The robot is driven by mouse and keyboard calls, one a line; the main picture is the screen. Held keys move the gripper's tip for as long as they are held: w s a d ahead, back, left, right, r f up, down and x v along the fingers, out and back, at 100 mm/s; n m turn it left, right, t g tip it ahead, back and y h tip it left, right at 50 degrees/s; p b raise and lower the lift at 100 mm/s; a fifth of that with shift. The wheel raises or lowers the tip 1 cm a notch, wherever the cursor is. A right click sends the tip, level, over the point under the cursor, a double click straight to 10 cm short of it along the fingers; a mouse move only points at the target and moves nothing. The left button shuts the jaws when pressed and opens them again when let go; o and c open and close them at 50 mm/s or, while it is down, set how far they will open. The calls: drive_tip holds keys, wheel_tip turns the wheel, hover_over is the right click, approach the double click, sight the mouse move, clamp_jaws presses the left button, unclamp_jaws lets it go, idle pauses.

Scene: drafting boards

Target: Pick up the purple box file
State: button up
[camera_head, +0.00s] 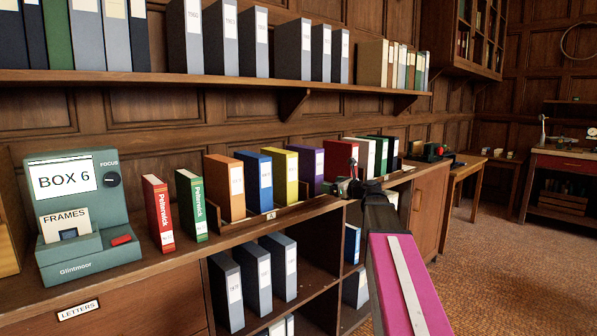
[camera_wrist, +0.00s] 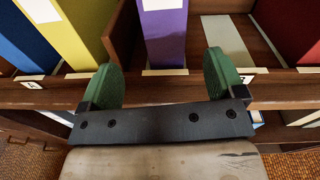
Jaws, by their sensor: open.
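The purple box file (camera_head: 311,168) stands upright in a wooden rack on the cabinet top, just right of the yellow one. In the wrist view the purple box file (camera_wrist: 165,40) is straight ahead, its white label at the top edge and its foot at the rack's front lip. My gripper (camera_wrist: 162,72) is open and empty, its green fingers spread wider than the file, one to each side of its line. They look to be in front of the rack. In the head view my gripper (camera_head: 350,186) is partly hidden by my own arm.
Yellow (camera_head: 284,174), blue (camera_head: 256,180) and orange (camera_head: 226,187) files stand left of the purple one. A red file (camera_head: 341,158) stands to its right, past a gap. A wooden divider (camera_wrist: 122,30) is close left of the purple file. A loaded shelf (camera_head: 200,77) hangs above.

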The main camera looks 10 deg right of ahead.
sight(320, 175)
drive_tip(key=shift+m+t, duration=0.3)
drive_tip(key=shift+m, duration=0.3)
drive_tip(key=w, duration=0.1)
drive_tip(key=w+a+r, duration=0.1)
drive_tip(key=w, duration=0.1)
drive_tip(key=w+a+r, duration=0.1)
drive_tip(key=w, duration=0.1)
drive_tip(key=shift+a+r, duration=0.2)
drive_tip(key=shift+a+x, duration=0.25)
drive_tip(key=shift+x, duration=2.7)
drive_tip(key=shift+s, duration=0.25)
drive_tip(key=c, duration=1.5)
